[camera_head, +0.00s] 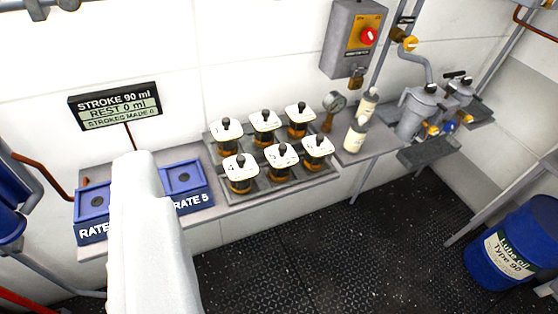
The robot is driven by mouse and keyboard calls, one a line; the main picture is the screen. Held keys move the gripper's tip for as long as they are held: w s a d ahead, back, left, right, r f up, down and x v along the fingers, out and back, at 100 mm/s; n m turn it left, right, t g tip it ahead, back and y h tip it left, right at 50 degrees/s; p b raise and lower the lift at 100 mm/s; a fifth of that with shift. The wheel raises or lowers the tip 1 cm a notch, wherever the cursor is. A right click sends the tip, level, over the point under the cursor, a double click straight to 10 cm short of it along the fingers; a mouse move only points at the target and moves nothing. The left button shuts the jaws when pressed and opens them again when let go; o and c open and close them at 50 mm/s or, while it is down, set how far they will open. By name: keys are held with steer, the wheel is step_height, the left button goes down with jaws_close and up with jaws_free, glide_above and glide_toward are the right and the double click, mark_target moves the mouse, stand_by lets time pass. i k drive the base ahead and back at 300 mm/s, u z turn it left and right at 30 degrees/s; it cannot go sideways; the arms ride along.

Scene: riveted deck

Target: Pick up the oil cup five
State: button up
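Several oil cups with white lids, black knobs and amber oil stand upright in two rows on a grey tray (268,190) on the bench. The front row has a left cup (240,177), a middle cup (281,163) and a right cup (317,152). The back row has a left cup (226,137), a middle cup (264,127) and a right cup (299,119). The lid marks are too small to read, so I cannot tell which is five. The white end of my arm (136,170) is left of the tray, apart from the cups. No fingers show.
Blue boxes marked RATE (93,213) and RATE 5 (187,183) flank my arm. A stroke sign (115,105) stands behind. Pale bottles (355,135), a gauge (334,102) and grey pumps (418,108) are to the right. A blue drum (513,245) stands on the open dark floor.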

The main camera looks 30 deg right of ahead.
mark_target(280, 158)
steer(key=k, duration=0.6)
steer(key=z, duration=0.2)
steer(key=i, duration=1.1)
steer(key=z, duration=0.7)
steer(key=i, duration=0.55)
steer(key=z, duration=0.25)
